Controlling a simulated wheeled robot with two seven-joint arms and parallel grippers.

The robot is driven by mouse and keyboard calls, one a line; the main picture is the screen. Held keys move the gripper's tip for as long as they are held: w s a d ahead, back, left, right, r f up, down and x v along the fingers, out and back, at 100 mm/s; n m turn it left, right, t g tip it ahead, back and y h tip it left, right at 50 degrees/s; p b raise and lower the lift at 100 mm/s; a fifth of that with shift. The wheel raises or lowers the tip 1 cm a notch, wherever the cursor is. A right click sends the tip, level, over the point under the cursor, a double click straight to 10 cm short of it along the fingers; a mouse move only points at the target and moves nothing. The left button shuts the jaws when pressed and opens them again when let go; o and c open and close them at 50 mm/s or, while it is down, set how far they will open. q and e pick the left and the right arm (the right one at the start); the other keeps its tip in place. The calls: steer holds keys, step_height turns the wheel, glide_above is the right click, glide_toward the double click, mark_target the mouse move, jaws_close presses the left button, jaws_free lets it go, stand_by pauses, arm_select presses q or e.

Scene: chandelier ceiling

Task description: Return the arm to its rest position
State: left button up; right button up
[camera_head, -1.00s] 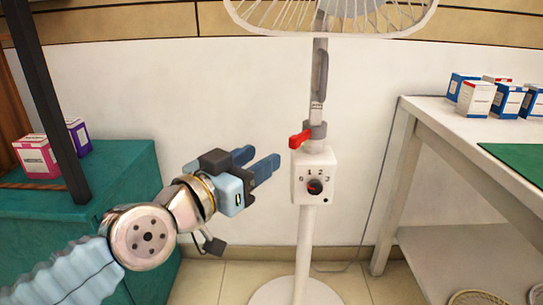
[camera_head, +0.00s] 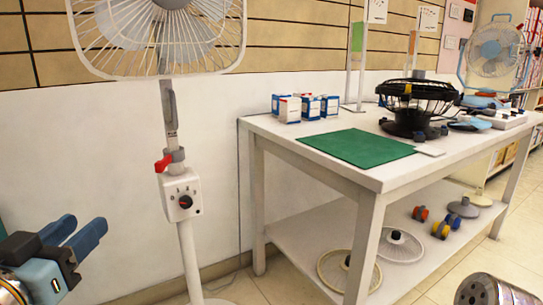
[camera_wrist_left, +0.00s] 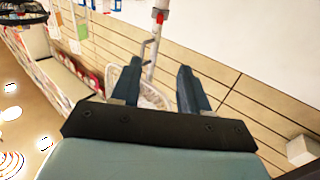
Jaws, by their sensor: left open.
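My left gripper (camera_head: 87,230) is at the lower left of the head view. Its two blue fingers are apart, with nothing between them. In the left wrist view the open fingers (camera_wrist_left: 160,72) point toward a tilted view of the standing fan's white pole (camera_wrist_left: 152,50) and grille. In the head view the standing fan (camera_head: 183,245) is to the right of the gripper and apart from it. It has a red lever (camera_head: 163,162) on the pole and a control box (camera_head: 181,196) with a dark knob. My right gripper does not show.
A white table (camera_head: 270,128) stands at the right with small boxes (camera_head: 290,108), a green mat (camera_head: 356,147) and a black fan part (camera_head: 415,100). Its lower shelf (camera_head: 310,235) holds round grilles. Floor is free in front of the fan.

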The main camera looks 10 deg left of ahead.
arm_select(q)
steer(key=w+d+f+g+h, duration=0.1)
steer(key=w+d+f+g, duration=0.3)
steer(key=f, duration=0.6)
steer(key=w+d+f+g+h, duration=0.1)
steer(key=w+f+g, duration=0.1)
steer(key=w+f, duration=0.65)
steer(key=w+d+f+g, duration=0.2)
steer(key=f+g, duration=0.1)
steer(key=f, duration=1)
steer(key=s+d+f+n+g+h, duration=0.1)
steer(key=s+d+f+g, duration=0.3)
steer(key=f, duration=0.6)
steer(key=s+d+f+g, duration=0.1)
steer(key=s+d+f, duration=0.2)
steer(key=s+f, duration=0.5)
steer(key=s+d+f+n+g+h, duration=0.1)
steer(key=s+d+f+g, duration=0.25)
steer(key=f, duration=0.75)
step_height(320, 180, up, 13)
steer(key=d+p, duration=0.1)
steer(key=p, duration=1.3)
steer(key=shift+s+d+h, duration=0.25)
steer(key=shift+d+h, duration=0.05)
steer(key=shift+d, duration=0.1)
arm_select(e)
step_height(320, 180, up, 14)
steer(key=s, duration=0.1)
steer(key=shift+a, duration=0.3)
